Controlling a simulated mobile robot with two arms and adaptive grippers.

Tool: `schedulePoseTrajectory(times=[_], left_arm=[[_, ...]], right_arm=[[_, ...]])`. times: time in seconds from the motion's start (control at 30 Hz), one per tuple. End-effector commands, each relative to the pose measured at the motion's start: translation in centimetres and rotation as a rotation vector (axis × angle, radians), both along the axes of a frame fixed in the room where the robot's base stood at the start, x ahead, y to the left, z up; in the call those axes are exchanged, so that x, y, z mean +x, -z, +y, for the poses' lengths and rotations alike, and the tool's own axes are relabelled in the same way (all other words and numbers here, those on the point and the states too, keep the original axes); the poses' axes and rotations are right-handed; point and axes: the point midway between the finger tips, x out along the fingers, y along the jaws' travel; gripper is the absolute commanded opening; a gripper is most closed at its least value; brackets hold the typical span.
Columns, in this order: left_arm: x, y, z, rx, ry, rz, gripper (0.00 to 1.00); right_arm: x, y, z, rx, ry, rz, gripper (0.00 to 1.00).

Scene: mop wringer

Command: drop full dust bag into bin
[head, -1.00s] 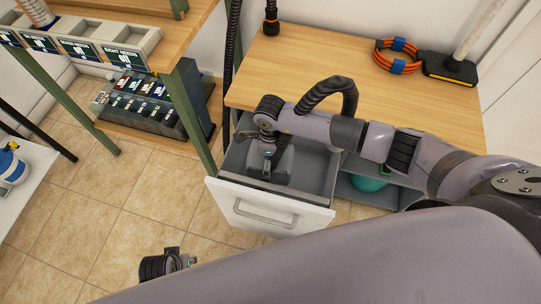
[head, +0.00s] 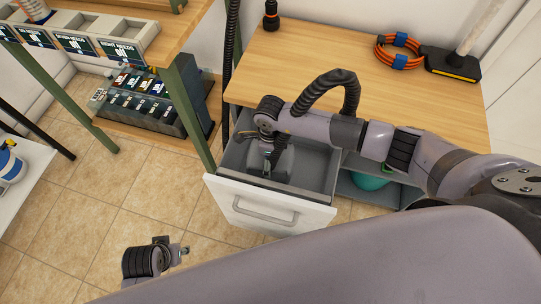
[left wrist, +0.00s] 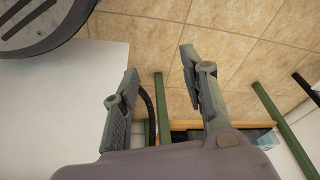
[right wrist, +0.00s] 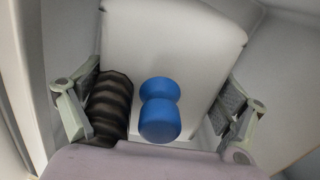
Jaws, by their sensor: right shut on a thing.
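My right gripper (head: 268,165) reaches down into the open white-fronted drawer (head: 270,212) under the wooden worktop. In the right wrist view its fingers (right wrist: 155,112) stand wide apart on either side of a pale grey, block-like thing (right wrist: 165,50), which I take for the dust bag. A blue waisted piece (right wrist: 160,110) and a dark ribbed cylinder (right wrist: 110,103) lie in front of it. The exact contact is hard to see. My left gripper (head: 182,250) hangs over the tiled floor; in the left wrist view its fingers (left wrist: 158,85) are apart and empty. I cannot identify the bin for certain.
A wooden worktop (head: 330,60) carries an orange cable coil (head: 398,50) and a black floor head (head: 452,65). A teal round thing (head: 368,180) sits in the cubby right of the drawer. A green-legged shelf (head: 188,110) stands left.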

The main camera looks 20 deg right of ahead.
Motion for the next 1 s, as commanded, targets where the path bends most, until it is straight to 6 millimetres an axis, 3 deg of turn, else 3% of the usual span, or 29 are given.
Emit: schedulePoseTrajectory(times=[0.73, 1.0], left_arm=[[0.2, -4.4, 0.2, 0.000, -0.006, -0.025, 0.40], [-0.2, -4.9, 0.2, 0.000, -0.004, -0.024, 0.40]], right_arm=[[0.1, 1.4, 0.0, 0.001, 0.000, -0.002, 0.46], [0.1, 1.5, 0.0, 0.001, 0.000, -0.002, 0.46]])
